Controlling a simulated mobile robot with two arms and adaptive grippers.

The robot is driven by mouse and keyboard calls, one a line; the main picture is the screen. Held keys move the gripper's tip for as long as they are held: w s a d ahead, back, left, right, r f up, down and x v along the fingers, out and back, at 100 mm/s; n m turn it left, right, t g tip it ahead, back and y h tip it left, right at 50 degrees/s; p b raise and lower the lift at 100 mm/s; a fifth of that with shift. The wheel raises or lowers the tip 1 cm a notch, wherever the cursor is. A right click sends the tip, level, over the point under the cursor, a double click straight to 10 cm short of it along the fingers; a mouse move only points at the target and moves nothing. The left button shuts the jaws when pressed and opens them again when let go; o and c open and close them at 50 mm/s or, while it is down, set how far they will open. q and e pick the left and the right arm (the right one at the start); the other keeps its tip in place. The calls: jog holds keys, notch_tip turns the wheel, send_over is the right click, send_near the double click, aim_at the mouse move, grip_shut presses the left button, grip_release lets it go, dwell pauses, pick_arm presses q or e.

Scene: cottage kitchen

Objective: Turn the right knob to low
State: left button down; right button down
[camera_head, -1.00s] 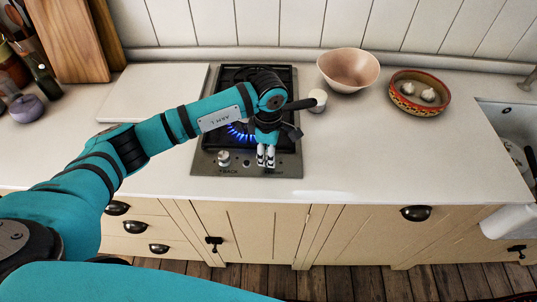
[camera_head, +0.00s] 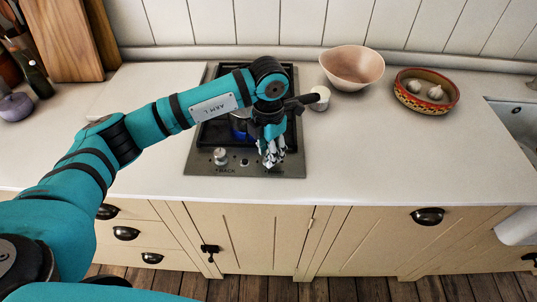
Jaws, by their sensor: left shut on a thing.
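The two-burner hob (camera_head: 205,168) is set in the white counter, with its knobs on the front strip. The left knob (camera_head: 221,156) is silver and stands clear, with "BACK" printed below it. My left gripper (camera_head: 271,160) points down at the right knob's place. It is shut on the right knob, which its fingers hide, so I cannot read the knob's setting. A patch of blue (camera_head: 240,128) shows on the hob beside my wrist, mostly covered by my arm. My right gripper is out of view.
A pinkish bowl (camera_head: 352,68) and a patterned dish (camera_head: 425,108) with garlic are farther right. A white board (camera_head: 125,88) lies to the left. The counter front right of the hob is clear.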

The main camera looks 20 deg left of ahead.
pick_arm(q)
jog(key=shift+n+b, duration=0.45)
jog(key=shift+n, duration=0.55)
jog(key=shift+r+n, duration=0.1)
jog(key=shift+n, duration=0.2)
jog(key=c, duration=1.2)
grip_release()
jog(key=shift+c, duration=0.2)
notch_tip(320, 180, up, 12)
